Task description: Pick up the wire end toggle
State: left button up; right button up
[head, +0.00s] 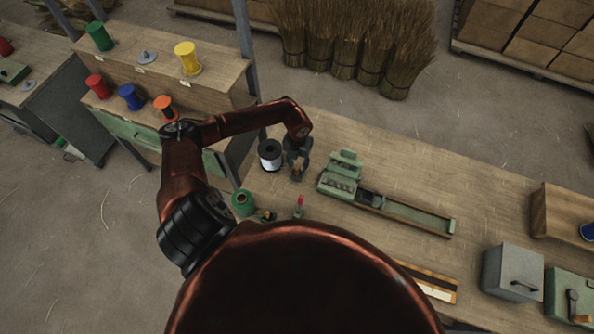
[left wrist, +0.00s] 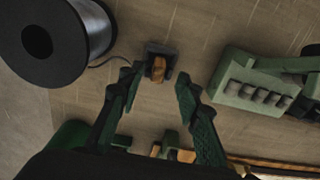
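The wire end toggle (left wrist: 158,70) is a small wooden-coloured piece in a dark holder on the bench, in the left wrist view. A thin dark wire runs toward it from the black-flanged spool (left wrist: 95,28), which also shows in the head view (head: 270,156). My left gripper (left wrist: 157,80) is open, its two fingers on either side of the toggle's line in the picture, with nothing seen between them but the toggle ahead. In the head view my left gripper (head: 297,168) points down beside the spool and mostly covers the toggle. My right gripper is in neither view.
A green clamp fixture (head: 343,170) with a long channel stands right of the gripper. A green spool (head: 243,203) and a red-handled tool (head: 300,202) are nearer. A shelf with coloured spools (head: 187,58) rises at left. Bare bench (head: 400,150) lies behind the fixture.

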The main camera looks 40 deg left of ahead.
aim_at(297, 168)
pick_arm(q)
jog(key=shift+f, duration=1.65)
grip_shut()
